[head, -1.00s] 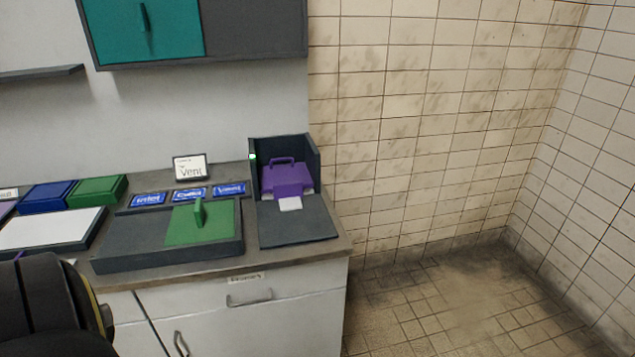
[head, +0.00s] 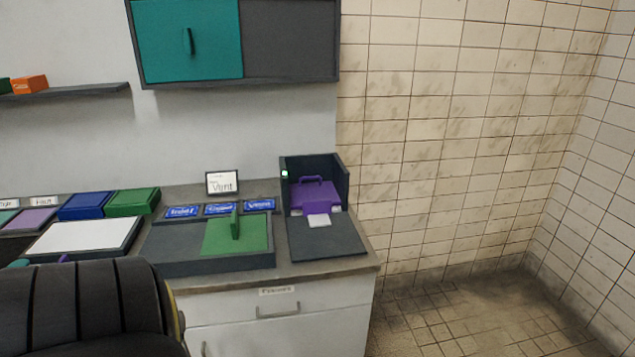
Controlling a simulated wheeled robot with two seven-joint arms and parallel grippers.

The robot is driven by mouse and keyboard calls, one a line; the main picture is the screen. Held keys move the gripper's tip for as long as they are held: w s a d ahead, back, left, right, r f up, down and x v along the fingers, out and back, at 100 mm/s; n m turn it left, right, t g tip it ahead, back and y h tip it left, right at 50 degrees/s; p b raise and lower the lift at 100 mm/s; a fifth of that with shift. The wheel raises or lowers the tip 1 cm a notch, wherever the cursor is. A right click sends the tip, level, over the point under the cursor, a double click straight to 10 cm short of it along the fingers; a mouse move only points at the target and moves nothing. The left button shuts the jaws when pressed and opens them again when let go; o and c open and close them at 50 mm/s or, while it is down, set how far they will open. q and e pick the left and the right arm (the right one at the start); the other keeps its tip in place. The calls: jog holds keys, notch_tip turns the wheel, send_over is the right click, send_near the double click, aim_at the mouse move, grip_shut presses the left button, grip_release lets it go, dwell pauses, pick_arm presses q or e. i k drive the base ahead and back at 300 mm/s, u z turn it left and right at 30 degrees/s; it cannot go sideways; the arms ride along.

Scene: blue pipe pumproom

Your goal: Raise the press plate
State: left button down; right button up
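The press (head: 341,180) is a dark box, open at the front, at the right end of the counter. Its purple press plate (head: 315,197) has a handle (head: 311,180) on top and sits low in the box. A white card (head: 319,220) sticks out from under the plate's front. A small light (head: 285,174) glows on the press's left wall. A dark flat base (head: 328,242) extends in front. Neither gripper is in view. A dark, rounded part of my own body fills the lower left.
A dark tray (head: 170,263) with a green sliding lid (head: 250,236) lies left of the press. Blue labels (head: 220,209) and a small sign (head: 222,183) stand behind it. Blue (head: 86,206) and green (head: 132,202) boxes are further left. A teal cabinet (head: 205,45) hangs above. Tiled floor on the right is clear.

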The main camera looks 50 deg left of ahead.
aim_at(299, 192)
jog(key=i, duration=1.9)
jog(key=u, duration=0.95)
jog(key=i, duration=1.35)
jog(key=u, duration=1.7)
jog(key=i, duration=0.4)
jog(key=u, duration=0.2)
